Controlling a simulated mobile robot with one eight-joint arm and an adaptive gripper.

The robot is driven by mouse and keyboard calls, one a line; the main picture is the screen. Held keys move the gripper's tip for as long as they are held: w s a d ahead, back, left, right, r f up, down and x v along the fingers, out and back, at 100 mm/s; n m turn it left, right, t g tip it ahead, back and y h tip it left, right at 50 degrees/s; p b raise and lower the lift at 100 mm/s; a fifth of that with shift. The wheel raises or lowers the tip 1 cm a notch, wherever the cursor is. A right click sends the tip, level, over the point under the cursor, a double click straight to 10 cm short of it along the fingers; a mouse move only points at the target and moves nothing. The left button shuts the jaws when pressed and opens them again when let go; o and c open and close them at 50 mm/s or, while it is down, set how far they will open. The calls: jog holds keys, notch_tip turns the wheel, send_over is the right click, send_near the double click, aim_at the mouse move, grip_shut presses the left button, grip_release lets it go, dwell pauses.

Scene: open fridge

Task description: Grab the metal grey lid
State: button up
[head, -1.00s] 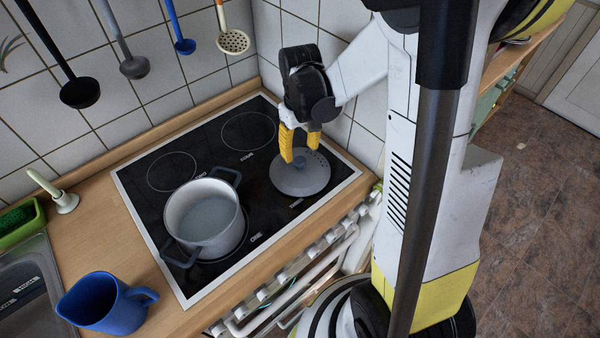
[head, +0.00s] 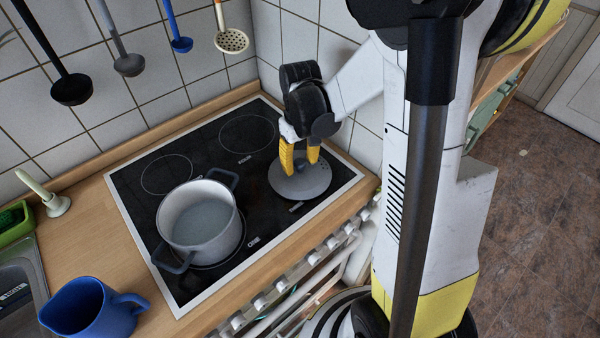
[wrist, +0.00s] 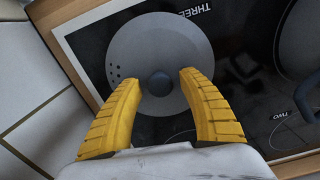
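The metal grey lid (head: 312,183) lies flat on the black hob at its right side, with a dark round knob in its middle. In the wrist view the lid (wrist: 158,40) fills the upper middle, and its knob (wrist: 158,84) sits between my yellow fingertips. My gripper (head: 299,172) is over the lid, pointing down, fingers on either side of the knob. In the wrist view my gripper (wrist: 158,78) is open, with a gap between each finger and the knob. Nothing is held.
A grey pot (head: 200,222) with dark handles stands on the hob (head: 180,268), left of the lid. A blue mug (head: 88,308) is on the wooden counter. Ladles hang on the tiled wall (head: 150,95) behind. The wall is close to my gripper.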

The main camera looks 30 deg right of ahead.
aim_at(300, 161)
grip_shut()
jog(key=shift+r+p, duration=1.4)
jog(key=shift+r, duration=0.6)
